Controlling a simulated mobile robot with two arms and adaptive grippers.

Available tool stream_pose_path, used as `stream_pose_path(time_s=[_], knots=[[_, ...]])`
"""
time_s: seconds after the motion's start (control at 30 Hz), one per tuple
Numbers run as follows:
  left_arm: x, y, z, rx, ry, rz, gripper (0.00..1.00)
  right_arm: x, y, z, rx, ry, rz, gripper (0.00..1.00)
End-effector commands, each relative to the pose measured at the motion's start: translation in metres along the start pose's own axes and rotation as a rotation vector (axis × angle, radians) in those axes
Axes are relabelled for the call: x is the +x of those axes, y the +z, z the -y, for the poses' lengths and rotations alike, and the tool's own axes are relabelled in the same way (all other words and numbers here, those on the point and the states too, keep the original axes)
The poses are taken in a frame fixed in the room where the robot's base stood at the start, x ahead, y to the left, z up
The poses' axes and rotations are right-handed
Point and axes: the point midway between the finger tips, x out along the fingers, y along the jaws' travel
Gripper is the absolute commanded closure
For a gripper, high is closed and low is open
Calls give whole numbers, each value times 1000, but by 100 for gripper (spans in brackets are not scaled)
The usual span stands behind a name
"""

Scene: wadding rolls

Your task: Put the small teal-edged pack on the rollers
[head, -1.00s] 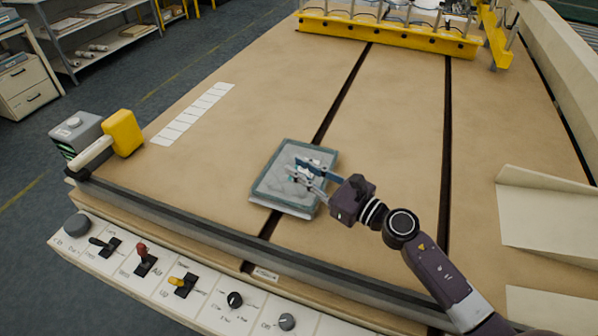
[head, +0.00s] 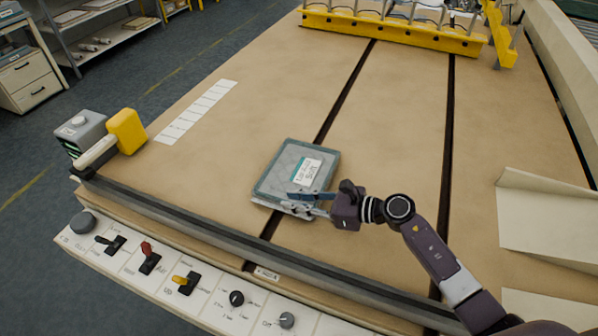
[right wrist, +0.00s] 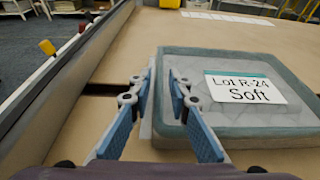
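The teal-edged pack (head: 283,170) lies flat on the tan table (head: 390,130), grey on top with a white label. In the right wrist view the pack (right wrist: 222,120) carries a label reading "Lot R-24 Soft". A pale edge shows under its near side. My right gripper (head: 289,203) is at the pack's near edge. In the wrist view its blue-padded fingers (right wrist: 160,78) stand apart, one outside the pack's left side and one over its rim; contact is unclear. My left gripper is out of view. I cannot make out the rollers for certain.
A yellow frame (head: 390,34) spans the table's far end. A grey box with a yellow-headed tool (head: 125,130) is at left. Creased paper (head: 545,215) lies at right. The middle is clear.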

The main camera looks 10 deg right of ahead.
Motion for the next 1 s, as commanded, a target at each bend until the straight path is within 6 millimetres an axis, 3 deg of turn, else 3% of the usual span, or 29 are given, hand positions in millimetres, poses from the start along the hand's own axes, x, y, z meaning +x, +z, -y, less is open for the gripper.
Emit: stream_pose_path(time_s=[0.13, 0.37, 0.57, 1.0], knots=[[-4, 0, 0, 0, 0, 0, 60, 13, 1, 0, 0, 1, 1, 83], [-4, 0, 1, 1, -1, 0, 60, 14, 0, -1, -2, 1, 0, 83], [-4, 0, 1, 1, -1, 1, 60, 14, 0, 0, -2, 1, 0, 100], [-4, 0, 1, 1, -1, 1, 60, 13, 2, 0, -3, 0, 0, 100]])
